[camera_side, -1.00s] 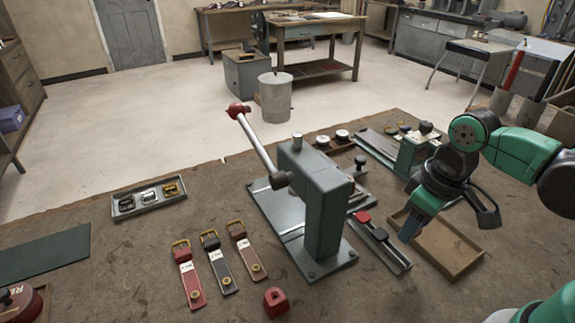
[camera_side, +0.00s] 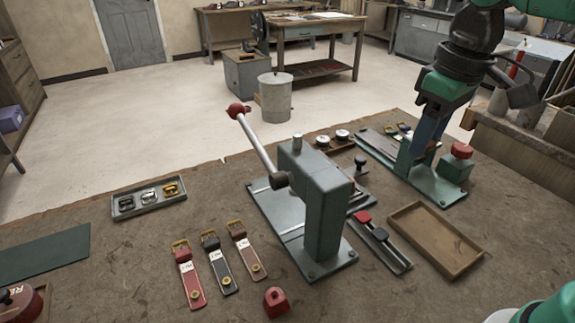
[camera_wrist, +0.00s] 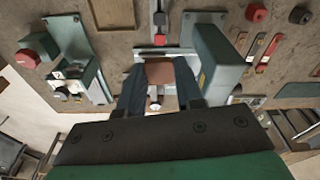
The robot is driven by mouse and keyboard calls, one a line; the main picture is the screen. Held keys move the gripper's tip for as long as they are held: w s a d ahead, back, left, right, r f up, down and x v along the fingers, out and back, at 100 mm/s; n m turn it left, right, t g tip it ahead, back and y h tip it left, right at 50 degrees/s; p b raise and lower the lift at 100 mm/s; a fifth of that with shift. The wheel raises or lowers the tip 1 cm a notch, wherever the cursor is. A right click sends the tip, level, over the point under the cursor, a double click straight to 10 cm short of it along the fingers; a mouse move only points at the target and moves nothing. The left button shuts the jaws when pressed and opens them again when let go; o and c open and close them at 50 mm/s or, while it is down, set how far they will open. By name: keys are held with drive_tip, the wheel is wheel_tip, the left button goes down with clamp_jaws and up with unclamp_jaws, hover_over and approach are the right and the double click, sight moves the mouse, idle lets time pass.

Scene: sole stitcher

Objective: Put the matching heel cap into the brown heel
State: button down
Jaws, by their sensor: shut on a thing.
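My gripper (camera_wrist: 160,88) is shut on a brown block (camera_wrist: 159,72), which shows between its dark fingertips in the wrist view. I cannot tell whether this block is the heel or a cap. In the side view my gripper (camera_side: 430,138) points down over the green fixture at the right. On a rail right of the press lie a red piece (camera_side: 363,217) and a black piece (camera_side: 380,234). A red block (camera_side: 275,301) stands at the front. In the wrist view a black block (camera_wrist: 300,15) lies near the red one.
The grey press (camera_side: 320,205) with its raised lever stands in the middle. The green fixture (camera_side: 420,183) has a red knob (camera_side: 462,151) beside it. An empty wooden tray (camera_side: 470,266) lies in front. Three labelled straps (camera_side: 220,272) and a buckle tray (camera_side: 150,201) lie left.

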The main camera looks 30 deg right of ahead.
drive_tip(key=shift+m, duration=0.5)
drive_tip(key=w+f, duration=0.3)
drive_tip(key=w, duration=0.1)
drive_tip(key=w+d+f, duration=0.1)
drive_tip(key=w+f, duration=0.1)
drive_tip(key=w, duration=0.3)
drive_tip(key=w+f, duration=0.3)
drive_tip(key=w, duration=0.1)
drive_tip(key=shift+w+d+f, duration=0.3)
drive_tip(key=shift+w+f, duration=0.2)
drive_tip(key=shift+f, duration=2.45)
drive_tip(key=shift+f, duration=0.8)
drive_tip(key=c, duration=0.5)
unclamp_jaws()
